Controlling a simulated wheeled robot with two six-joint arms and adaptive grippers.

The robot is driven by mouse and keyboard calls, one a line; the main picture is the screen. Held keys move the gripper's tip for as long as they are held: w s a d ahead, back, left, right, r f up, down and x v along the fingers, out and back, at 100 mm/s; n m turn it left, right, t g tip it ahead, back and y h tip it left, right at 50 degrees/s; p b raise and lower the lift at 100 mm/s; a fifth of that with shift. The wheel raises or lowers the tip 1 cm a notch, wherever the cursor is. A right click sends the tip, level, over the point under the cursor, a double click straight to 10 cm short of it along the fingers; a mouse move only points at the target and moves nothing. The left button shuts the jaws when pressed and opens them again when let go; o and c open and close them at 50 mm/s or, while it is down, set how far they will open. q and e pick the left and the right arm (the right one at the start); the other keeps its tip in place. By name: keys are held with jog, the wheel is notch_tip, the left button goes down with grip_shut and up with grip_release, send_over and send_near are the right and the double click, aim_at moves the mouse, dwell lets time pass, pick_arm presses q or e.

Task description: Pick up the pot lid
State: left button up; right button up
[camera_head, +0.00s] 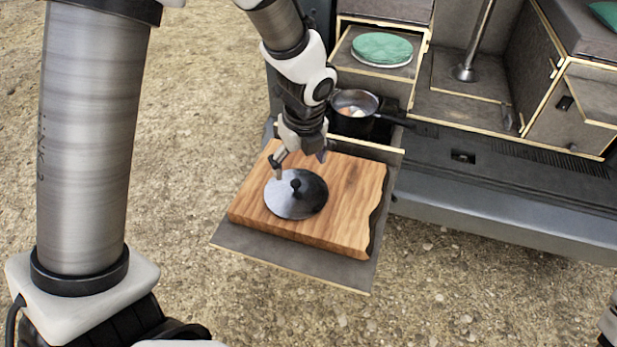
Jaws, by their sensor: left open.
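The pot lid (297,204) is a dark, round metal lid with a black knob in its middle. It lies flat, knob up, on a wooden cutting board (347,197). My left gripper (299,166) is open and empty, pointing down just above the lid's far edge. One finger hangs to the left, close behind the knob in the picture. I cannot tell whether it touches the lid. My right gripper is out of view.
The board lies on a grey pull-out shelf (292,267). Behind it stands a black pot (352,120) with food inside and a handle to the right. A green round item (382,48) sits on a drawer. The van bumper (495,225) extends right; gravel ground is open left.

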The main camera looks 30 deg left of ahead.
aim_at(296, 183)
pick_arm(q)
jog(key=f, duration=0.4)
jog(key=a+f, duration=0.1)
jog(key=f, duration=0.1)
jog(key=shift+s+f, duration=0.1)
jog(key=shift+s, duration=0.1)
jog(key=shift+w+f, duration=0.15)
jog(key=shift+w, duration=0.1)
jog(key=shift+s, duration=0.3)
jog(key=c, duration=0.8)
jog(key=shift+d, duration=0.1)
grip_shut()
